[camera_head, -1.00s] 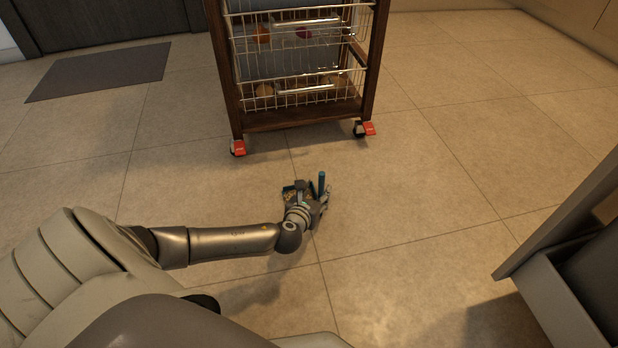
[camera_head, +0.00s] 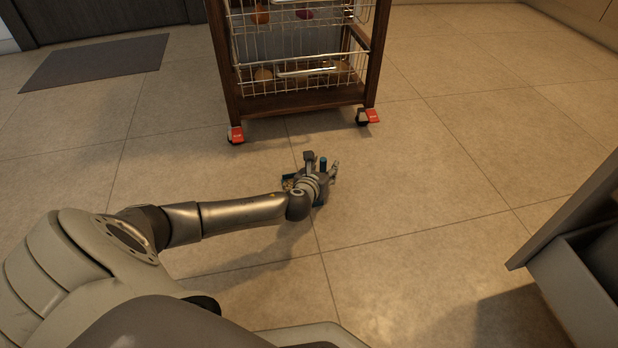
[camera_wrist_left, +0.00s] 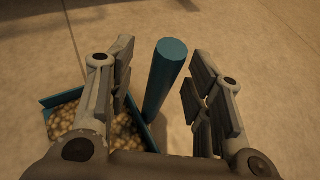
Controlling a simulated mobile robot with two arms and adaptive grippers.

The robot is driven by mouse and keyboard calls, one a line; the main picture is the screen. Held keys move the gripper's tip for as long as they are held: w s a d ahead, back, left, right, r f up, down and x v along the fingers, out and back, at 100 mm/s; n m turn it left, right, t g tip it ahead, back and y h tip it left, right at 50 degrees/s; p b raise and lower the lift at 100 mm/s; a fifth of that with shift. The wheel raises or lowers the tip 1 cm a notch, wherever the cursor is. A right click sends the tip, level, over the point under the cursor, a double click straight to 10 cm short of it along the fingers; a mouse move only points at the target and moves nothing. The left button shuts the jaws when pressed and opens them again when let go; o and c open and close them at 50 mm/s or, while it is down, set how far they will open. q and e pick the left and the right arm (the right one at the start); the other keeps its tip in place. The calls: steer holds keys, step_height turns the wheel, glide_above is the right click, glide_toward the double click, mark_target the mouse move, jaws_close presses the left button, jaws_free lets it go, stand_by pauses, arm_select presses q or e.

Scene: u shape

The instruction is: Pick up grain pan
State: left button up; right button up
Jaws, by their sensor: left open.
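The grain pan is a blue pan (camera_wrist_left: 62,98) filled with round tan grains, with a thick blue upright handle (camera_wrist_left: 166,75). It rests on the floor. In the left wrist view the handle stands between the two open fingers of my left gripper (camera_wrist_left: 160,95), with a gap on the right side. The pan body is partly hidden behind the left finger. In the head view my left gripper (camera_head: 322,172) is low over the floor, covering most of the pan; the handle top (camera_head: 323,163) and a bit of the pan's left edge (camera_head: 287,184) show. My right gripper is not in view.
A wooden trolley (camera_head: 300,102) with wire baskets and red-tabbed casters stands just beyond the pan. A grey drawer-like unit (camera_head: 572,285) juts in at the lower right. A dark mat (camera_head: 95,62) lies at the back left. Tiled floor to the right of the pan is clear.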

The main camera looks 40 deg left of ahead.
arm_select(q)
jaws_close()
steer(key=shift+r, duration=0.15)
stand_by(0.4)
